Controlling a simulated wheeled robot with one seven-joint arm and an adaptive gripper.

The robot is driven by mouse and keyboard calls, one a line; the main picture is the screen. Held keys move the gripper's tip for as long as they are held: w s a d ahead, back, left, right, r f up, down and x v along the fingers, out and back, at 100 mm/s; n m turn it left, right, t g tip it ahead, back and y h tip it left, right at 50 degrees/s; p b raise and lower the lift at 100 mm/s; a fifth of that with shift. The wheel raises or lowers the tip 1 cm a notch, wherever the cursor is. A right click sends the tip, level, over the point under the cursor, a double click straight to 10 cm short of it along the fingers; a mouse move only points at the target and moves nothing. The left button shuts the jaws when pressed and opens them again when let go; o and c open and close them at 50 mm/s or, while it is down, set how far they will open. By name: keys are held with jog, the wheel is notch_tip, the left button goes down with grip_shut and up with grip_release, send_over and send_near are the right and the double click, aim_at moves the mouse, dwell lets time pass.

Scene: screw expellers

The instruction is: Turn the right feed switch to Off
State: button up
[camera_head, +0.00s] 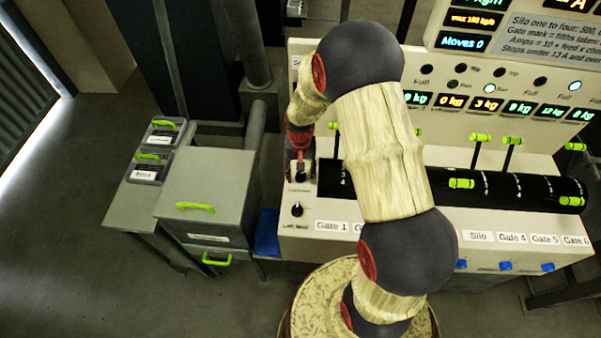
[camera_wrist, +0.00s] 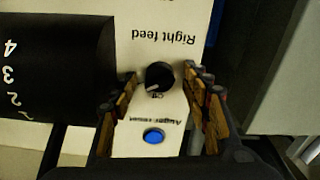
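The right feed switch (camera_wrist: 159,77) is a round black knob on a pale panel, with its "Right feed" label upside down in the wrist view. A white mark on the knob points to the lower left. A small word, apparently "Off", sits just below the knob. My gripper (camera_wrist: 163,108) is open, its fingers on either side of the knob in the picture, with nothing between them. Contact cannot be told. In the head view my gripper (camera_head: 300,150) points down over the console's left end. A dark knob (camera_head: 297,209) shows below it, its label too small to read surely.
A blue button (camera_wrist: 154,136) sits near the switch in the wrist view. A black numbered drum (camera_wrist: 55,65) lies beside the panel strip. In the head view a grey cabinet (camera_head: 205,185) stands left of the console. Green-handled levers (camera_head: 480,138) rise at the right.

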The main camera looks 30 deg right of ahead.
jog(key=shift+c, duration=1.2)
jog(key=c, duration=0.7)
jog(key=shift+c, duration=0.7)
jog(key=shift+n, duration=0.3)
jog(key=n, duration=1.1)
jog(key=o, duration=1.2)
